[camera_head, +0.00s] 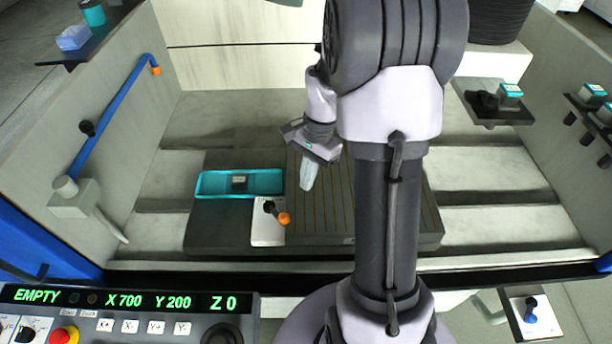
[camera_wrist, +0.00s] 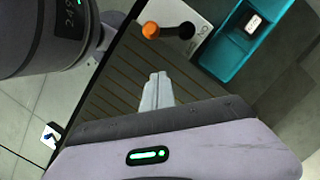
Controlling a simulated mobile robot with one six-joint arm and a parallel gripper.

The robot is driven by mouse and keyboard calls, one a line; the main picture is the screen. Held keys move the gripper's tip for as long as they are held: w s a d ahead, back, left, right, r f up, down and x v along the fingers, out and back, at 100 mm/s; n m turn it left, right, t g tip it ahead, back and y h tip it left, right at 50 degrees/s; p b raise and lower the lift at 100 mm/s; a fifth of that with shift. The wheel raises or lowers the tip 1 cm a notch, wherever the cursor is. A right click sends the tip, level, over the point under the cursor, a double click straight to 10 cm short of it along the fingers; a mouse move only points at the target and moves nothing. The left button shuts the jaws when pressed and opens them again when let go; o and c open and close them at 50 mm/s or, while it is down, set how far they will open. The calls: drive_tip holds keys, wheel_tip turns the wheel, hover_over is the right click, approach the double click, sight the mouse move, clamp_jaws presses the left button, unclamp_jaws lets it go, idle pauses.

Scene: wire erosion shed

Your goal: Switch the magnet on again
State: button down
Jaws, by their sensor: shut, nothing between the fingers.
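The magnet is a dark striped plate (camera_head: 400,215) on the bed in the middle of the tank; my arm covers part of it. At its left edge a white plate (camera_head: 268,238) carries a short switch lever with a black hub and an orange knob (camera_head: 284,218). In the head view the lever points down and right. It also shows at the top of the wrist view, with the orange knob (camera_wrist: 151,30) left of the black hub. My gripper (camera_head: 308,182) is shut and empty, above the striped plate, up and right of the knob and apart from it. Its closed fingers (camera_wrist: 157,78) show in the wrist view.
A blue arm (camera_head: 110,110) with an orange tip runs along the left wall. A shelf (camera_head: 490,117) juts in at right. The front panel display (camera_head: 120,299) reads EMPTY.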

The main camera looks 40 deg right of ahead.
sight(293, 212)
drive_tip(key=b+x, duration=0.1)
drive_tip(key=x, duration=0.3)
drive_tip(key=shift+f, duration=0.2)
drive_tip(key=a+b, duration=0.1)
drive_tip(key=a, duration=0.2)
drive_tip(key=shift+s+a+f+b, duration=0.15)
drive_tip(key=shift+s+f+b, duration=0.05)
drive_tip(key=shift+s+b, duration=0.2)
drive_tip(key=shift+a+r, duration=0.1)
drive_tip(key=shift+a, duration=0.2)
drive_tip(key=shift+s, duration=0.1)
